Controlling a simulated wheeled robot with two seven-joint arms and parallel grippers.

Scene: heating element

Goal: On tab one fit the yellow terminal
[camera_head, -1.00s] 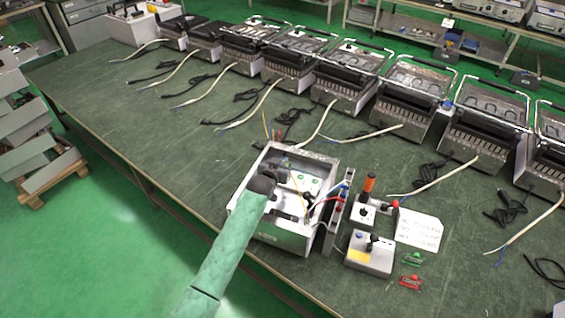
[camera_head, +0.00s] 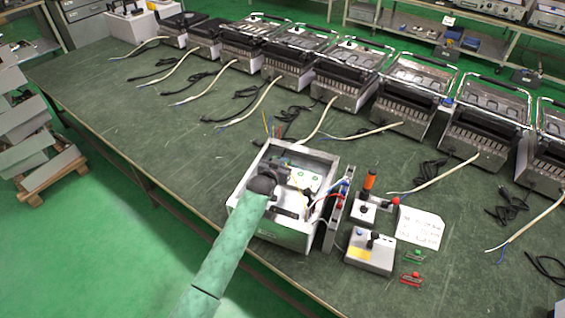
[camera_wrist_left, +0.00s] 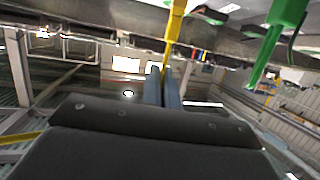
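My left gripper (camera_wrist_left: 163,88) has its two narrow blue-grey fingers close together, with the yellow terminal (camera_wrist_left: 173,32) between their tips. The yellow piece runs up from the fingers to the top edge of the left wrist view. In the head view, my left arm's dark wrist (camera_head: 263,184) is over the open grey metal box (camera_head: 282,234) and hides the fingertips. A thin yellow wire (camera_head: 298,194) shows inside the box. A green terminal (camera_wrist_left: 284,40) hangs at the upper right in the wrist view, apart from my fingers. I cannot tell which tab is tab one. My right gripper is not in view.
A narrow upright panel with wires (camera_head: 335,216) stands against the box's right side. A grey control box (camera_head: 370,252), an orange-handled tool (camera_head: 369,184) and a white paper (camera_head: 420,228) lie to the right. Several grills line the back.

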